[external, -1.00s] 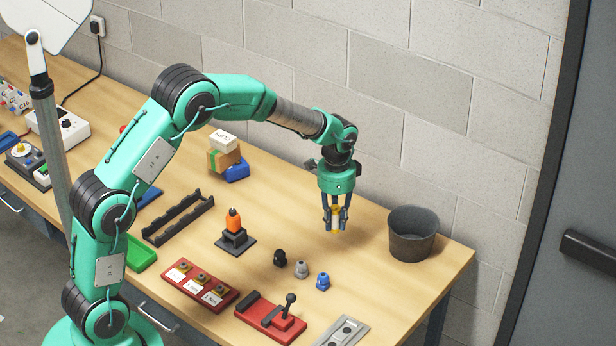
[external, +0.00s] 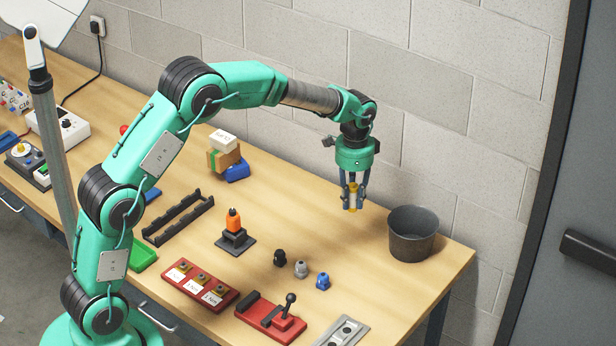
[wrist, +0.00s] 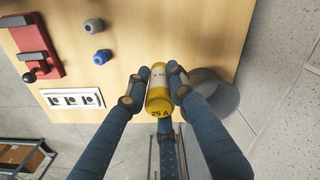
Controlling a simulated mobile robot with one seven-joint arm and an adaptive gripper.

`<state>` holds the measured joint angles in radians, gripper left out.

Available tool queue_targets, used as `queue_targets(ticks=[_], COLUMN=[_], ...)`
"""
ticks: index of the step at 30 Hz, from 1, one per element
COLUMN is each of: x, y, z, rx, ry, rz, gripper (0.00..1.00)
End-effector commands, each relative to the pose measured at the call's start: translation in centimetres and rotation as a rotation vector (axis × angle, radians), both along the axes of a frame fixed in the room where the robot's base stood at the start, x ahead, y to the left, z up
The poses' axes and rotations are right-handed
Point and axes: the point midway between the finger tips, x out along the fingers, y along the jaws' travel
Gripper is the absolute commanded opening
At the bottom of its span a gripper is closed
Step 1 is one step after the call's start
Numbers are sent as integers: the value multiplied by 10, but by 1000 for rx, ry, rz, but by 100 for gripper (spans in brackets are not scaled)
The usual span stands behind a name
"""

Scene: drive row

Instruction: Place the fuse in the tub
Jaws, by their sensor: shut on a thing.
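My gripper (external: 354,200) is shut on a fuse (external: 352,198) and holds it above the table, to the left of and higher than the tub. In the wrist view the fuse (wrist: 160,88) is a cylinder with yellow ends and a pale middle, marked "25 A", between my fingertips (wrist: 154,88). The tub (external: 413,236) is a dark grey round bucket standing upright near the table's right end. In the wrist view the tub (wrist: 222,95) is partly hidden behind a finger.
Black, grey and blue glands (external: 322,281) stand left of the tub, nearer the front. A red lever block (external: 270,317) and a socket plate (external: 343,333) lie at the front edge. A block wall (external: 440,90) rises behind the table.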

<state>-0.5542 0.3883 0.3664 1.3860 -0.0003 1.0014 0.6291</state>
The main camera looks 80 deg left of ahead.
Motion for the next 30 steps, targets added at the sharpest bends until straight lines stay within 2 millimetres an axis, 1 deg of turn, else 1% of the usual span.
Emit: queue_targets(ticks=[1,13,22,30], x=[9,73,119,158], y=[1,4,2,-3], z=[2,5,3,-3], rx=[-1,-2,-3,-4], ry=[1,3,4,6], rz=[-3,-20,-32,-44], gripper=[0,0,0,0])
